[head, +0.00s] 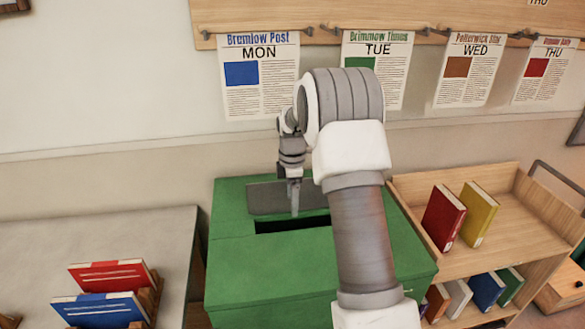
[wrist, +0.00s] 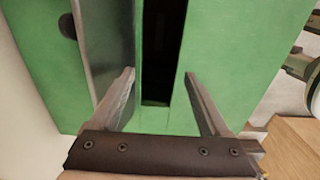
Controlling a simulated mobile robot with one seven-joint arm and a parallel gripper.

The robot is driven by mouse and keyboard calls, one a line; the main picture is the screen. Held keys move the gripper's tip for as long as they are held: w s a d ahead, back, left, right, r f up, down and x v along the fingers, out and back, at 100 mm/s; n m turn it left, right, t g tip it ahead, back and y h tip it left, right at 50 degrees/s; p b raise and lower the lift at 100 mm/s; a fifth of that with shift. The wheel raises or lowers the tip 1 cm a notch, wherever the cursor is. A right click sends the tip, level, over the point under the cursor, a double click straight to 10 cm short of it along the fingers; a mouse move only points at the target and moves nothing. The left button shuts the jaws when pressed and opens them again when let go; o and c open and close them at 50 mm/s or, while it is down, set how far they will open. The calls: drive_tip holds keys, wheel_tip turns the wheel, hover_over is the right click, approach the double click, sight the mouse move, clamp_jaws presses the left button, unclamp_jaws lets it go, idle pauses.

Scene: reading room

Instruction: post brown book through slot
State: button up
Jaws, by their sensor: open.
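The green box (head: 245,280) has a dark slot (head: 275,225) in its top, with a grey flap (head: 265,200) standing raised along its back edge. My gripper (head: 294,205) is over the slot, pointing down. In the wrist view my gripper (wrist: 159,76) is open, with nothing between its fingers, and the slot (wrist: 160,60) lies between and beyond them. The slot looks dark, and no book shows inside. The flap (wrist: 105,45) is beside the left finger. A brownish book (head: 437,302) stands on the lower shelf of the wooden trolley, partly hidden by my arm.
The trolley (head: 510,235) at the right holds red (head: 443,218) and yellow (head: 479,213) books on top, and several books below. A grey table (head: 100,235) at the left holds red and blue books in a rack. Newspapers hang on the wall behind.

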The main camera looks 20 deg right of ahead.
wheel_tip(320, 180, up, 14)
idle(0.3)
drive_tip(key=shift+r, duration=0.15)
idle(1.0)
drive_tip(key=s+a+r+m+t, duration=0.1)
drive_tip(key=s+a+r+m, duration=0.3)
drive_tip(key=s, duration=0.3)
drive_tip(key=s+a+r+m+t, duration=0.2)
drive_tip(key=s+a+r+m, duration=0.1)
drive_tip(key=s+r, duration=0.35)
drive_tip(key=s+a+f+m+t, duration=0.1)
drive_tip(key=s+m, duration=0.3)
drive_tip(key=s, duration=0.5)
drive_tip(key=s+a+f+m+t, duration=0.1)
drive_tip(key=s+a+f+m, duration=0.1)
drive_tip(key=s, duration=0.8)
drive_tip(key=f+m, duration=0.1)
drive_tip(key=m, duration=0.1)
drive_tip(key=shift+a+f+m+t, duration=0.3)
drive_tip(key=shift+a+f+m, duration=0.05)
drive_tip(key=shift+a+m, duration=0.05)
drive_tip(key=c, duration=0.5)
drive_tip(key=shift+d, duration=0.15)
